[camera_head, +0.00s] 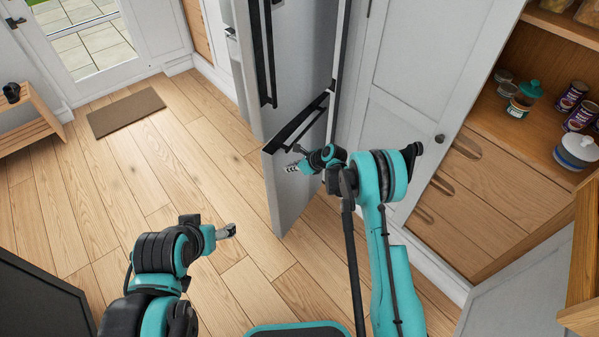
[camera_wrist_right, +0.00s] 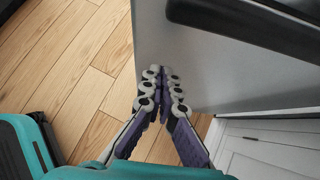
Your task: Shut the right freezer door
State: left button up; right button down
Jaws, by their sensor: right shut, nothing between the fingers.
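The grey freezer door (camera_head: 288,200) stands edge-on near the middle of the head view, apparently swung out into the room. A black bar handle (camera_head: 300,122) runs along its top. In the right wrist view the door's flat grey panel (camera_wrist_right: 240,80) fills the upper right, with the dark handle (camera_wrist_right: 255,25) above. My right gripper (camera_head: 292,168) is shut and empty, just below the handle, with its fingertips (camera_wrist_right: 160,88) close to the panel; contact is unclear. My left gripper (camera_head: 231,230) is low, left of the door and apart from it; its jaw state is too small to tell.
A long black handle (camera_head: 268,55) is on the upper grey door. A white cabinet door (camera_head: 415,80) and wooden shelves with cans (camera_head: 572,95) are at right. The wooden floor (camera_head: 120,200) at left is mostly clear, with a brown mat (camera_head: 126,111).

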aim_at(275, 160)
jog(key=shift+w+a, duration=0.55)
jog(key=shift+a, duration=0.2)
jog(key=w+a, duration=0.2)
jog(key=a, duration=0.1)
jog(key=w+a+b, duration=0.1)
jog(key=shift+a, duration=0.25)
